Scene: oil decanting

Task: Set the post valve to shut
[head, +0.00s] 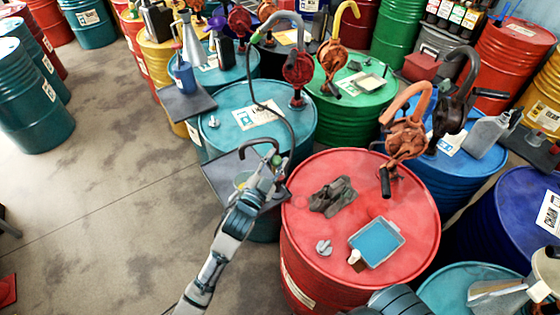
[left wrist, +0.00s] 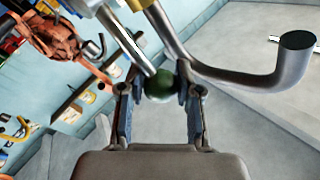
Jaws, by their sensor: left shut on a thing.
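My left gripper (head: 268,175) is over the dark shelf beside the teal drum, at the dark hooked pipe of the post valve (head: 260,144). In the left wrist view, the gripper (left wrist: 159,88) is shut on a round green knob (left wrist: 158,84), with one finger on each side. The knob is at the end of a thin silver lever (left wrist: 128,42). The valve's grey bent spout (left wrist: 265,80) passes beyond the fingers and ends at the right. I cannot make out my right gripper.
A red drum (head: 405,203) with a dark rag (head: 332,196) and a blue-filled tray (head: 400,240) stands just right of the gripper. A teal drum (head: 220,112) is behind the shelf (head: 217,181). A dark hose (head: 287,122) hangs near the gripper. Open floor lies left.

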